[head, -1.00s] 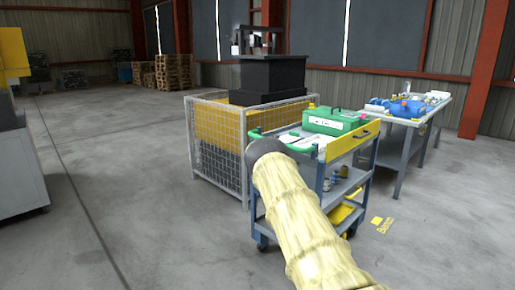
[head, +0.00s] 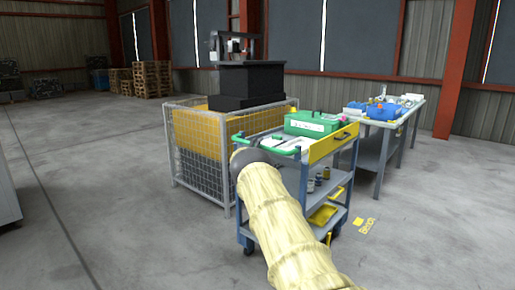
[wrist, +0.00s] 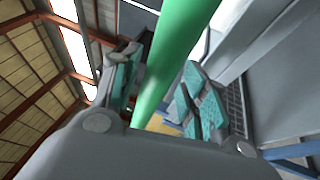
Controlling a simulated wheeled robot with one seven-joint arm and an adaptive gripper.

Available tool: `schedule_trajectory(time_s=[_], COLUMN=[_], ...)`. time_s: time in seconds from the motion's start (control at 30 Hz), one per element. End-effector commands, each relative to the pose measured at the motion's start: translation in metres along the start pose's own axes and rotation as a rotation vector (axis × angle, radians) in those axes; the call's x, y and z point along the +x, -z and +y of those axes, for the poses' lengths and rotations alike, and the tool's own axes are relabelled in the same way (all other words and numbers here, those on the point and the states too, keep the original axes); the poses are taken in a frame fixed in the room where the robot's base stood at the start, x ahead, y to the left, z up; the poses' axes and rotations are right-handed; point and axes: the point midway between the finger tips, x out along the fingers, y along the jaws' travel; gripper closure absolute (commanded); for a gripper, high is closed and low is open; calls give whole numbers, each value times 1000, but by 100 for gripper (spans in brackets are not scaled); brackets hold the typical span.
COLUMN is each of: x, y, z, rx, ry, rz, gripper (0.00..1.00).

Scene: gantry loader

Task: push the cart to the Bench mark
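The cart (head: 318,186) is a blue-framed, three-shelf trolley with a yellow drawer front and a green handle (head: 240,137) at its near left end. It stands upright on its wheels. The yellow Bench mark (head: 365,225) is on the floor just right of the cart's near right wheel, apart from it. My arm hides my gripper in the head view. In the wrist view my gripper (wrist: 158,100) has its teal-padded fingers closed around the green handle bar (wrist: 175,55), one on each side.
A wire-mesh cage (head: 203,158) with yellow and black contents stands close behind the cart on the left. A workbench (head: 416,110) with blue items is behind it on the right. A green case (head: 312,123) sits on the cart's top. The floor to the right and front is open.

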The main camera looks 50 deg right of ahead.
Motion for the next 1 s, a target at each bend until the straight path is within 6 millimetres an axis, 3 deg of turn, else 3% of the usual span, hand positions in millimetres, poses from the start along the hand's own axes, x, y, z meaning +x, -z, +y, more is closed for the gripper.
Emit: schedule_trajectory(time_s=[0.43, 1.0], x=[-12, -81], y=[3, 2], z=[1, 0], rx=[2, 0], ry=[1, 2], rz=[1, 2], gripper=[56, 56])
